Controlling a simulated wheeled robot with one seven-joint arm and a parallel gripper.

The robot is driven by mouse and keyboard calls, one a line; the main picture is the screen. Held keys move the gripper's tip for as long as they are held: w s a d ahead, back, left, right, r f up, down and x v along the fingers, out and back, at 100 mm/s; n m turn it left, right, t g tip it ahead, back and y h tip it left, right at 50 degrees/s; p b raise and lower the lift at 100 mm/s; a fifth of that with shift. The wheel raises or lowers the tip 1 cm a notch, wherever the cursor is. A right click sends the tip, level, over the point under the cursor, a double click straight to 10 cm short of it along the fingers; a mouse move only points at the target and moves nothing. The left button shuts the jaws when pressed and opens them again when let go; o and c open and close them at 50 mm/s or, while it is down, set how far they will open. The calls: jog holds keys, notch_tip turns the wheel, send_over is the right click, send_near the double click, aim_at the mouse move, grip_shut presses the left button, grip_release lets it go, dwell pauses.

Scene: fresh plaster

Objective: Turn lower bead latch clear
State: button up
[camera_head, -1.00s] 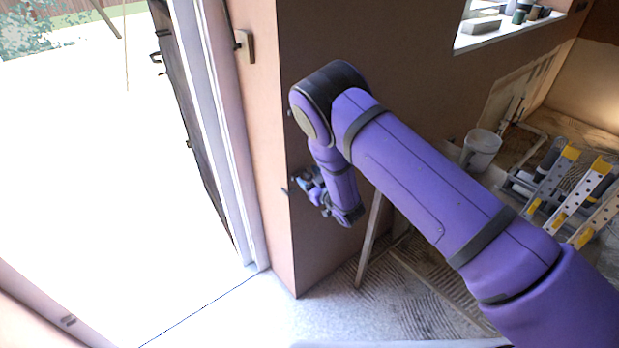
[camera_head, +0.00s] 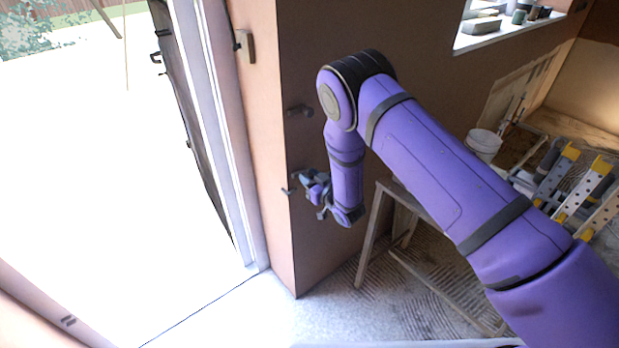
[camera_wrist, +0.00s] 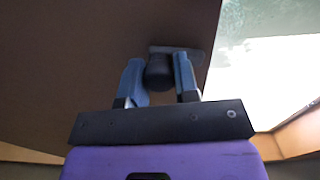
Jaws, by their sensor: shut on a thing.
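The lower bead latch (camera_head: 287,191) is a small dark fitting on the brown wall near its corner, mostly hidden by my gripper in the head view. In the wrist view its dark rounded knob (camera_wrist: 158,70) stands out from a grey plate (camera_wrist: 194,54). My gripper (camera_head: 300,183) is at the latch. In the wrist view the two blue-grey fingers of my gripper (camera_wrist: 160,78) lie on either side of the knob, shut on it. A second, similar dark latch (camera_head: 299,110) sits higher on the same wall, clear of my arm.
An open, bright doorway with a white frame (camera_head: 215,130) lies left of the wall corner. A wooden trestle (camera_head: 375,225) stands right of my gripper. A white bucket (camera_head: 484,142) and yellow-tipped ladder parts (camera_head: 570,185) are further right.

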jog(key=m, duration=0.4)
jog(key=shift+d+m, duration=0.1)
jog(key=shift+m, duration=0.2)
jog(key=m, duration=0.3)
jog(key=shift+w+m, duration=0.1)
jog(key=shift+m, duration=0.2)
jog(key=m, duration=0.3)
jog(key=shift+f+m, duration=0.1)
jog(key=shift+m, duration=2)
jog(key=o, duration=0.9)
jog(key=shift+d, duration=0.1)
jog(key=v, duration=1)
jog(key=shift+s+d, duration=0.2)
jog(key=shift+s, duration=0.15)
